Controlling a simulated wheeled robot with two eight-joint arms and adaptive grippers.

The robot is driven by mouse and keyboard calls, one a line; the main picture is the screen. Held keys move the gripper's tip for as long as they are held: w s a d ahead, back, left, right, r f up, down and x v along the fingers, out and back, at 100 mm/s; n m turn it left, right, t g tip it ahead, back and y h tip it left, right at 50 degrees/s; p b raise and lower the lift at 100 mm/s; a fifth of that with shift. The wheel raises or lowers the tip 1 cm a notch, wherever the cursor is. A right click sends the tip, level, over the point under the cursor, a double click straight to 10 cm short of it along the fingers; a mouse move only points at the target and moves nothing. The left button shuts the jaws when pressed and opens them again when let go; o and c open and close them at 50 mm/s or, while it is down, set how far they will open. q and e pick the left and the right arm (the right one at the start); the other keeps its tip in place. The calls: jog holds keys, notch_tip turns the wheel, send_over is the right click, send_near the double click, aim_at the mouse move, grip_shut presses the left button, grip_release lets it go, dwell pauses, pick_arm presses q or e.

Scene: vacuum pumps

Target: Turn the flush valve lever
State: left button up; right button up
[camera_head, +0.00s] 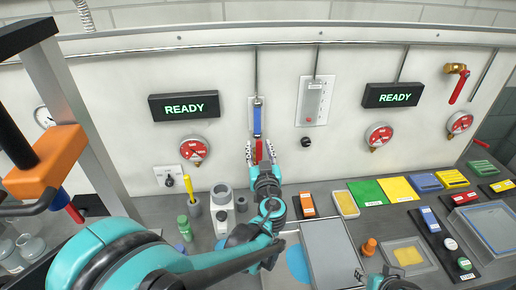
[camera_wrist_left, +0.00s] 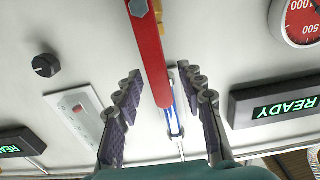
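A red lever (camera_head: 259,151) is on the back wall, between the fingers of my left gripper (camera_head: 262,153). In the left wrist view the red lever (camera_wrist_left: 151,55) runs between the two spread fingers of the left gripper (camera_wrist_left: 165,115), with a gap on each side. A blue lever (camera_head: 257,121) hangs just above it on the wall and shows behind it in the left wrist view (camera_wrist_left: 175,118). I cannot read which one is the flush valve. Part of my right gripper (camera_head: 388,281) shows at the bottom edge; its fingers are unclear.
Two READY displays (camera_head: 184,106) (camera_head: 392,95) and red gauges (camera_head: 194,150) are on the wall. A black knob (camera_head: 306,142) sits right of the levers. Another red lever on a brass valve (camera_head: 459,87) is at far right. Trays and small parts crowd the bench below.

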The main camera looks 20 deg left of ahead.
pick_arm(q)
jog(key=shift+v, duration=0.95)
jog(key=shift+d, duration=0.1)
jog(key=v, duration=0.6)
dwell(0.4)
